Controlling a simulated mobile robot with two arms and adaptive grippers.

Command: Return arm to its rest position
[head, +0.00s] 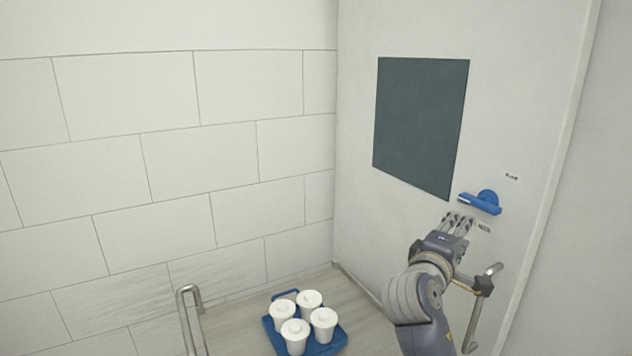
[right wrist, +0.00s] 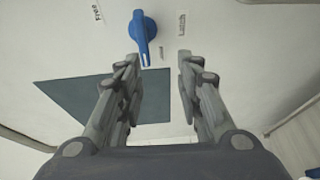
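My right gripper (head: 458,221) is in front of the white machine panel on the right of the head view, just below a blue knob (head: 485,202). In the right wrist view the gripper (right wrist: 158,58) has its two fingers apart, with nothing between them. There the blue knob (right wrist: 144,32) lies just beyond the fingertips, its pointer toward the gripper. I see a gap between the fingers and the knob in that view. My left gripper is in neither view.
A dark rectangular panel (head: 420,125) is on the machine's face. A blue tray (head: 327,348) with several white lidded cups (head: 295,334) stands at the bottom middle. A metal bar (head: 190,305) rises at bottom left. A tiled wall (head: 160,140) fills the left.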

